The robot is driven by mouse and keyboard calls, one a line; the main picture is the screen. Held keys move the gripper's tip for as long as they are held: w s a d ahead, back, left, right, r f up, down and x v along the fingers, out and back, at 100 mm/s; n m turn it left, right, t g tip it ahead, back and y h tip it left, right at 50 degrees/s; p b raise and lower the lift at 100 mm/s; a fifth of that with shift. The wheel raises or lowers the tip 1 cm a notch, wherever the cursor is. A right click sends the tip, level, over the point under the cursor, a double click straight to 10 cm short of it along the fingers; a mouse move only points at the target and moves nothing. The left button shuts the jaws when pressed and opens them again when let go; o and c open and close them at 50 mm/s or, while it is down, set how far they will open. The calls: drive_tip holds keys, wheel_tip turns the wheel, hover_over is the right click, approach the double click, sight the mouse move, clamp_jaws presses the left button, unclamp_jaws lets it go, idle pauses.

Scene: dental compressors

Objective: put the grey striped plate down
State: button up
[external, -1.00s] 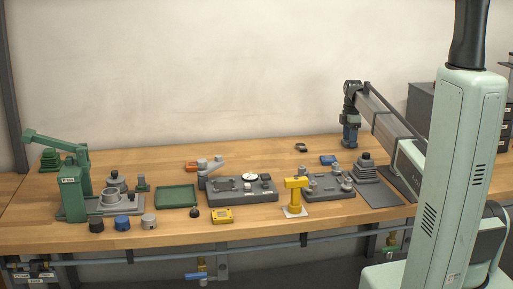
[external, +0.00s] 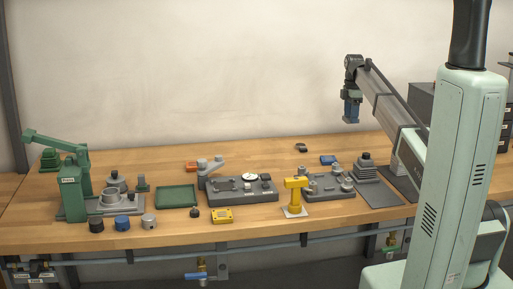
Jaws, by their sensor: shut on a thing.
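My gripper (external: 351,120) hangs from the end of my arm above the back right part of the bench, clear of the surface. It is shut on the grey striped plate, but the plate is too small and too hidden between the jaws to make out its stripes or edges.
Below my gripper stand a grey stepped block (external: 366,167) and a grey fixture plate (external: 326,187) with knobs. A blue block (external: 328,159) and a small dark piece (external: 301,148) lie nearby. A yellow post tool (external: 295,195) stands in front.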

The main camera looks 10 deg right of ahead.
sight(251, 153)
drive_tip(key=s+a+n, duration=0.1)
drive_tip(key=a+n, duration=0.3)
drive_tip(key=a, duration=3.6)
drive_tip(key=shift+w+d+f+m, duration=0.15)
drive_tip(key=shift+f+m, duration=0.5)
drive_tip(key=shift+f, duration=0.95)
drive_tip(key=shift+w+a+f+m, duration=0.15)
drive_tip(key=shift+f+m, duration=0.55)
drive_tip(key=shift+f, duration=0.95)
drive_tip(key=shift+w+d+f+m, duration=0.2)
drive_tip(key=shift+f+m, duration=0.45)
drive_tip(key=shift+f, duration=0.95)
drive_tip(key=shift+a+f, duration=0.1)
drive_tip(key=o, duration=1.1)
wheel_tip(251, 153, up, 12)
drive_tip(key=shift+r, duration=0.15)
